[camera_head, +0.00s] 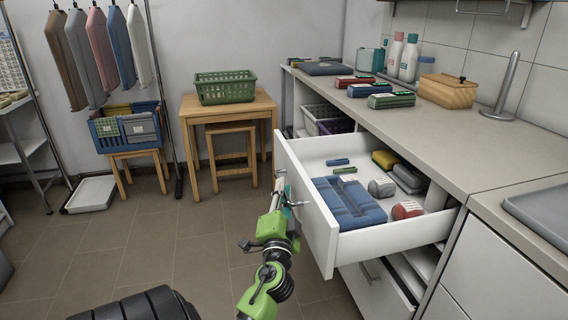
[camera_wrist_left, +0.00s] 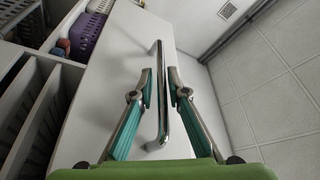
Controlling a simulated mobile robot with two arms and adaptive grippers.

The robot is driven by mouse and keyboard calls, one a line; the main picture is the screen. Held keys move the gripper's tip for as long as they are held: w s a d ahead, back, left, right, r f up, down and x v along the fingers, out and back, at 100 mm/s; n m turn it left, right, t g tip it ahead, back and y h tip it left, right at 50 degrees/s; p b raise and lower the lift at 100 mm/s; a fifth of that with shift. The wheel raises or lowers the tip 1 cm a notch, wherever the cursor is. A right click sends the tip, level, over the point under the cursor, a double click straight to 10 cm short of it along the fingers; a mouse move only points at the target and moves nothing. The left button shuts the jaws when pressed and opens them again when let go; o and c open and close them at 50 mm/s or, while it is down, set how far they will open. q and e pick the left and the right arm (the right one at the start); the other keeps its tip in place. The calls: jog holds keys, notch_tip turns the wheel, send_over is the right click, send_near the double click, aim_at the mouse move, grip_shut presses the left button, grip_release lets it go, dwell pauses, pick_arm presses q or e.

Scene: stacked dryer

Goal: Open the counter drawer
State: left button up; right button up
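The counter drawer (camera_head: 309,206) is pulled well out from under the counter, its inside in plain view. My left gripper (camera_head: 286,198) is at the drawer's front face. In the left wrist view the metal bar handle (camera_wrist_left: 160,95) runs between the two teal-padded fingers of my left gripper (camera_wrist_left: 161,80). The fingers stand apart, with a narrow gap on each side of the bar. In the head view the handle is mostly hidden by the gripper. My right gripper does not show.
The drawer holds a blue divided tray (camera_head: 348,201), a red-and-white roll (camera_head: 407,210) and several small items. A lower drawer (camera_head: 375,290) stands partly out beneath it. Bottles and boxes stand on the counter (camera_head: 460,140). Floor (camera_head: 150,245) left of the drawer is clear.

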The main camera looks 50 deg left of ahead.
pick_arm(q)
jog(key=v, duration=0.7)
jog(key=shift+s+d, duration=0.15)
dwell(0.7)
